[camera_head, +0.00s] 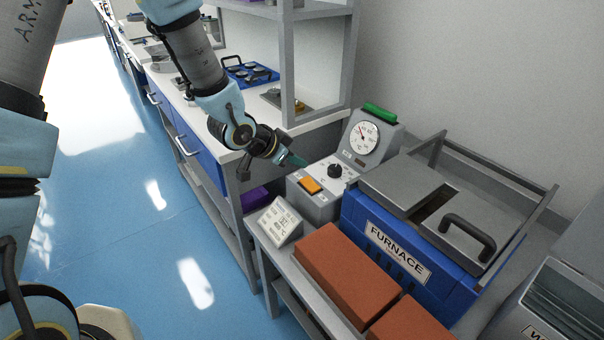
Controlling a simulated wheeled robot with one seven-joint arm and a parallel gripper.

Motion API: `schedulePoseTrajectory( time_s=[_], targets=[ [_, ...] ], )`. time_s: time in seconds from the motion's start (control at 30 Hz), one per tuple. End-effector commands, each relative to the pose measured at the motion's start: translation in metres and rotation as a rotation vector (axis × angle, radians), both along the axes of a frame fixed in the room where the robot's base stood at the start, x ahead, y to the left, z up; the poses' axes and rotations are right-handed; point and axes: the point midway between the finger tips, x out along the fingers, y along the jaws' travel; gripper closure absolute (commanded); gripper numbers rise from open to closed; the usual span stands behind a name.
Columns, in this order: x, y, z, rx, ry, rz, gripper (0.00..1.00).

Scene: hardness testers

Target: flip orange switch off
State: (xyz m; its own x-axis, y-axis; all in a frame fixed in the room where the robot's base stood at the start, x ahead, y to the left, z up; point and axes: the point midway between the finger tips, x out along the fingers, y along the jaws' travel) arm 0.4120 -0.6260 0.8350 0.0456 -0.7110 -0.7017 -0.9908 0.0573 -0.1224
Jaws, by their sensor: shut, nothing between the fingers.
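The orange switch (310,185) sits on the sloped front of a grey control box (318,208), left of the blue furnace. Whether it is tilted to on or off is too small to tell. A black knob (335,171) is behind it, and a round white dial (363,137) stands at the back of the box.
A blue furnace (395,255) with a black handle stands right of the box. Red-brown bricks (345,272) lie in front of it. A small white sign (281,222) stands left of the bricks. A blue-fronted bench with shelf posts is behind my gripper. The blue floor at left is clear.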

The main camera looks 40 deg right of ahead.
Motion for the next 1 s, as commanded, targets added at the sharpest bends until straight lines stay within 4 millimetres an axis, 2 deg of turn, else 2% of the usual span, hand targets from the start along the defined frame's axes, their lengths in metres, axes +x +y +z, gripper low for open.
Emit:
schedulePoseTrajectory(
  time_s=[0.13,0.4,1.0],
  targets=[
    [0.001,-0.02,-0.021,0.003,0.002,0.0,1.0],
    [0.005,-0.018,-0.051,0.002,0.001,0.0,1.0],
    [0.008,-0.017,-0.063,0.0,0.001,0.001,1.0]
  ],
)
